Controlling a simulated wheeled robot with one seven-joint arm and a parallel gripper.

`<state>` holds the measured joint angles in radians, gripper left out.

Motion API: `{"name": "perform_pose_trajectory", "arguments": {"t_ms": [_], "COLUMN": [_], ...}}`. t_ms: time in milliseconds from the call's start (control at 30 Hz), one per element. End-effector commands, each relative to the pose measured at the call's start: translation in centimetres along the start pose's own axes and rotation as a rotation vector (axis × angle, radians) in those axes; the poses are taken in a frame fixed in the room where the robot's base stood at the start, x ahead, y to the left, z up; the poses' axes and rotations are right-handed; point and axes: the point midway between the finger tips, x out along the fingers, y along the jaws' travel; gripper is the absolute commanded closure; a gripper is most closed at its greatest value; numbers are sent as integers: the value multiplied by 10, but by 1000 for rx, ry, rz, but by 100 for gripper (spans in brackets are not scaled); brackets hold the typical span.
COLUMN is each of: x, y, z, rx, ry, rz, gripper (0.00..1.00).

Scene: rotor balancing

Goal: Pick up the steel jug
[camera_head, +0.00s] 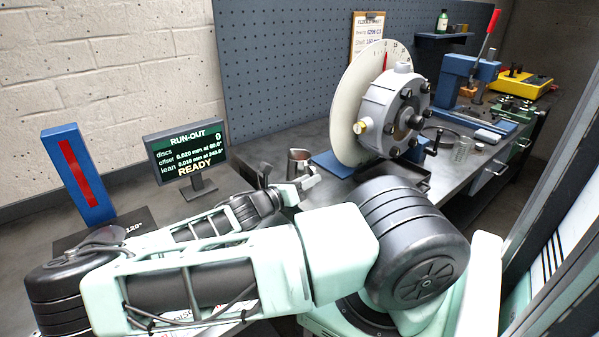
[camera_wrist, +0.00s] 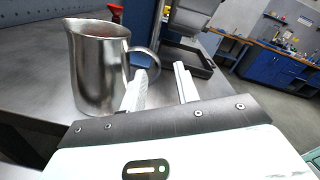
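The steel jug (camera_wrist: 95,75) stands upright on the grey metal bench in the wrist view, left of my gripper. Its looped handle (camera_wrist: 155,62) points right, just beyond the tip of the left finger. My gripper (camera_wrist: 160,80) is open, with clear space between its two pale fingers. I cannot tell whether the left finger touches the handle. In the head view the jug (camera_head: 298,160) shows small behind my gripper (camera_head: 307,181), its lower part partly hidden by the gripper.
A rotor housing with a large pale disc (camera_head: 352,100) stands right of the jug. A run-out display (camera_head: 186,150) and a blue stand with a red strip (camera_head: 77,174) are to the left. A dark tray (camera_wrist: 200,62) lies beyond my fingers. A pegboard (camera_head: 285,70) closes the back.

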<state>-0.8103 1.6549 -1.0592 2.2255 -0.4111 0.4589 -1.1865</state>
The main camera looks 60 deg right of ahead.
Motion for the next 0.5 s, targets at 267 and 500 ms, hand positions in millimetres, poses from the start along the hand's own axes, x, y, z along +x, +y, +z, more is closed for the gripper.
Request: {"name": "perform_pose_trajectory", "arguments": {"t_ms": [267,500], "x": [26,54], "y": [-1,1], "z": [6,7], "rx": [-2,-2], "ry": [-2,-1], "rz": [-3,-1], "gripper": [69,69]}}
